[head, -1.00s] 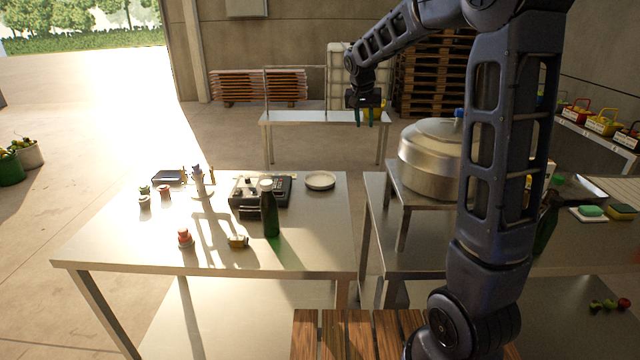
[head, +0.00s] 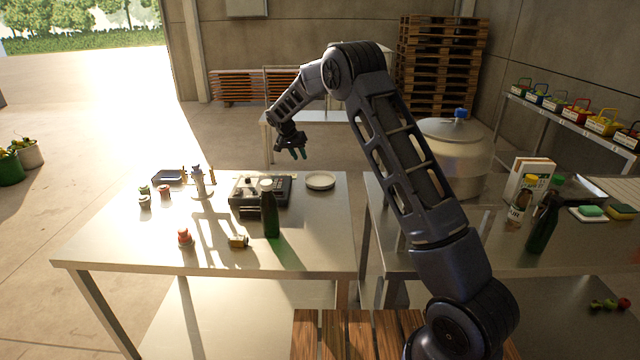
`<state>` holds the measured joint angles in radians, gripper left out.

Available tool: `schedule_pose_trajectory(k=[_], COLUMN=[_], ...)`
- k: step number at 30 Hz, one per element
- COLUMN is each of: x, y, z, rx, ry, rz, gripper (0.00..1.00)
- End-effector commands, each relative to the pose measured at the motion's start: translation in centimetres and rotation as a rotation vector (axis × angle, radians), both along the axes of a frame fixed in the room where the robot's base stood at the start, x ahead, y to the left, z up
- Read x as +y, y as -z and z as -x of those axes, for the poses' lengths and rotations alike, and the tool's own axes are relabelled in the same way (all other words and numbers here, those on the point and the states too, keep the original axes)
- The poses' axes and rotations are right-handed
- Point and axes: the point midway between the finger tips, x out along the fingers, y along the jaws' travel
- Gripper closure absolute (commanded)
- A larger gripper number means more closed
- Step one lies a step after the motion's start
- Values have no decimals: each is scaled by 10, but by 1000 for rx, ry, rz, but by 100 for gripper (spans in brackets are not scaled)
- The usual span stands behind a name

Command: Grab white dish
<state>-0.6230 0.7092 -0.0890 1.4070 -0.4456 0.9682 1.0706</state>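The white dish (head: 320,181) is a small round shallow dish. It lies near the back right corner of the left metal table (head: 325,230) and is fully visible.
A black case-like device (head: 260,191) sits left of the dish, with a green bottle (head: 270,212) in front of it. The table's front right is clear.

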Motion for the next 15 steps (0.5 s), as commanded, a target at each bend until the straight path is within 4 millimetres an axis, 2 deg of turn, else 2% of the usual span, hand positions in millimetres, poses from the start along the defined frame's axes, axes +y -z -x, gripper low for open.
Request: schedule_pose_trajectory(k=[5,8,15], x=[11,9,-1], y=[14,20,49], z=[-4,-6,-15], rx=[-6,-6,-5], ry=[2,3,4], rz=[6,7,7], gripper=[72,72,72])
